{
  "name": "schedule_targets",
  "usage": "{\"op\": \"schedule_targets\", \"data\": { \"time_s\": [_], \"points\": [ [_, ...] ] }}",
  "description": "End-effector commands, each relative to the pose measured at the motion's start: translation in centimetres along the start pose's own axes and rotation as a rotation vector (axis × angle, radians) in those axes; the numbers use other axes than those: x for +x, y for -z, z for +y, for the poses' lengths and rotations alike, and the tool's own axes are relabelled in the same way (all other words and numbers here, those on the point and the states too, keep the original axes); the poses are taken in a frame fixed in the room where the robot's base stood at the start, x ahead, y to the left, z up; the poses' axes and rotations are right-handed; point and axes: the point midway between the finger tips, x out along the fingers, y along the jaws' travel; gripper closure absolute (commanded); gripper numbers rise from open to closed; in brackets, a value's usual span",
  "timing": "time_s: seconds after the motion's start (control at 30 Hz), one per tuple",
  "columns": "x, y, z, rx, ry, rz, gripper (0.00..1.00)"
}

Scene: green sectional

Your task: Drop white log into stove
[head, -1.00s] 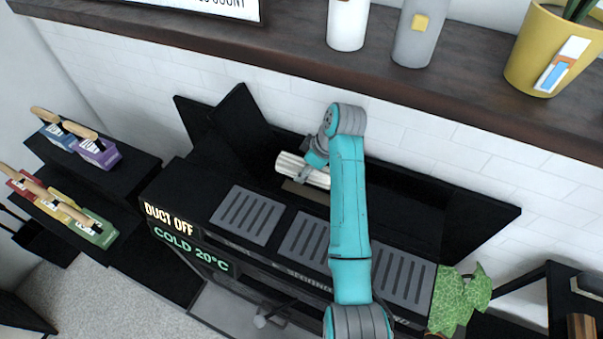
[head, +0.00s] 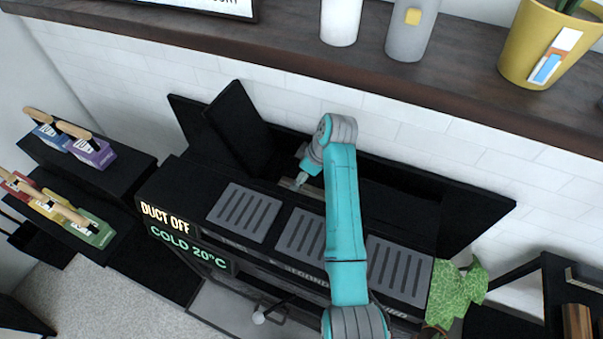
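The black stove (head: 180,187) stands against the white tiled wall, with an open hatch in its top and a raised black lid (head: 238,124) at the left. My gripper (head: 300,181) points down at the opening's front edge, near a small brownish piece (head: 289,184). No white log shows now; the inside of the opening is dark and partly hidden by my arm. The fingertips are small and partly hidden, so I cannot tell whether they are open or shut.
A dark shelf (head: 300,55) with a yellow pot (head: 547,45), a white cylinder (head: 340,20) and a grey cylinder (head: 410,30) runs above the stove. Colored blocks with wooden handles (head: 92,152) stand at left. A green patterned cloth (head: 455,295) is at right.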

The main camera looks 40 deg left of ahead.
Motion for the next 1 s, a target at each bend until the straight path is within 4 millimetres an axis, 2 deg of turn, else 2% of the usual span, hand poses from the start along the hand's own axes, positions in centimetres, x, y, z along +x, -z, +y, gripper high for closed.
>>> {"op": "schedule_targets", "data": {
  "time_s": [0.27, 0.43, 0.57, 0.8, 1.0],
  "points": [
    [0.0, -0.1, 0.0, 0.001, 0.001, -0.001, 0.14],
    [-1.1, 0.0, 0.1, 0.001, -0.001, 0.0, 0.14],
    [-3.1, 0.0, 0.1, 0.001, -0.003, 0.001, 0.14],
    [-8.0, 0.0, 0.1, 0.0, -0.003, 0.001, 0.14],
    [-10.8, 0.0, 0.1, 0.0, -0.002, 0.001, 0.14]
  ]
}}
